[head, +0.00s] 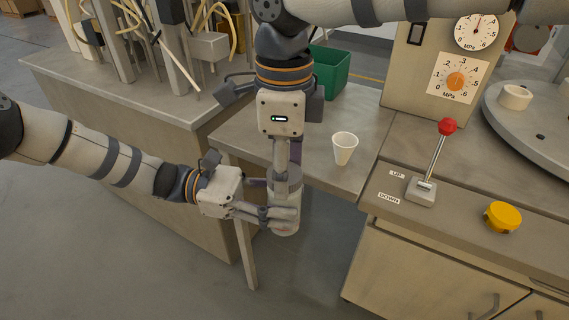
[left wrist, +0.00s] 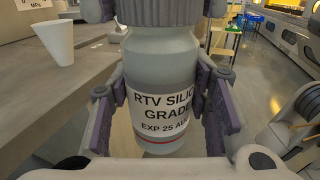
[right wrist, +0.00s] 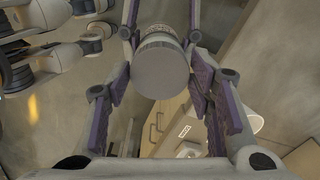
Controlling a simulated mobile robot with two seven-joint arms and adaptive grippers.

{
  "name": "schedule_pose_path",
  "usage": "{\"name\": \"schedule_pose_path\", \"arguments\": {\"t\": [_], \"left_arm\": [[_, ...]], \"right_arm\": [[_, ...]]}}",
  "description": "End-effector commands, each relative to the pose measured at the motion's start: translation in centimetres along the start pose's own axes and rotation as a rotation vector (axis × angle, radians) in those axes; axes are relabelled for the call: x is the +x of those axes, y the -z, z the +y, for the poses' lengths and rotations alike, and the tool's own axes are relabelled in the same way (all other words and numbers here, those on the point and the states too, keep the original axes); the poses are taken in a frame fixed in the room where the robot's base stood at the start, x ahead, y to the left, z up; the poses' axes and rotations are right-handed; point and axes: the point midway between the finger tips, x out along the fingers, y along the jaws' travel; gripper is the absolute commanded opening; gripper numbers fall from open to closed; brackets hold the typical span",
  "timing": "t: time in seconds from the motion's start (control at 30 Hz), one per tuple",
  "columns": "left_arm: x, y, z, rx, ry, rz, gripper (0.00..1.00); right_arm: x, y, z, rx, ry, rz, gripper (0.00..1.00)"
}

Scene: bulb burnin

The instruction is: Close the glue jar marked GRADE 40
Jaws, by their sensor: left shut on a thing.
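The glue jar (head: 285,190) is grey with a white label (left wrist: 160,115) reading "RTV SILIC", "GRADE" and "EXP 25 AU"; the grade number is hidden. My left gripper (head: 280,218) is shut on the lower jar body from the left, holding it upright in the air. A ribbed grey lid (left wrist: 165,10) shows at the jar's top. Its flat round top (right wrist: 162,72) shows in the right wrist view. My right gripper (head: 287,170) points down from above, its fingers on either side of the lid. Whether they touch it is unclear, and the lid's seating cannot be told.
A white cup (head: 344,148) stands on the grey table to the right of the jar. A green bin (head: 330,75) is behind. At right are a red-knobbed lever (head: 437,155), a yellow button (head: 503,217) and gauges (head: 458,80). The floor below the jar is clear.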

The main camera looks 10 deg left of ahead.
Motion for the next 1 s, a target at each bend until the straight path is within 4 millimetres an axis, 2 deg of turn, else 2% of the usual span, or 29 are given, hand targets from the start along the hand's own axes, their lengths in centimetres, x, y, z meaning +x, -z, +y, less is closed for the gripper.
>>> {"name": "schedule_pose_path", "arguments": {"t": [0.33, 0.43, 0.8, 1.0], "left_arm": [[0.0, -0.1, 0.0, 0.001, 0.000, -0.001, 0.00], [0.0, -0.1, 0.0, 0.001, 0.000, -0.001, 0.00], [0.0, -0.1, 0.0, 0.001, 0.000, -0.001, 0.00], [0.0, -0.1, 0.0, 0.001, 0.000, -0.001, 0.00]], "right_arm": [[-0.1, 0.0, 0.0, 0.001, 0.001, 0.000, 0.66], [-0.8, 0.0, -0.1, 0.002, 0.002, -0.001, 0.66], [-9.1, -0.1, -0.1, 0.001, 0.004, -0.002, 0.66], [-11.6, 0.0, 0.0, 0.000, 0.001, -0.001, 0.66]]}}
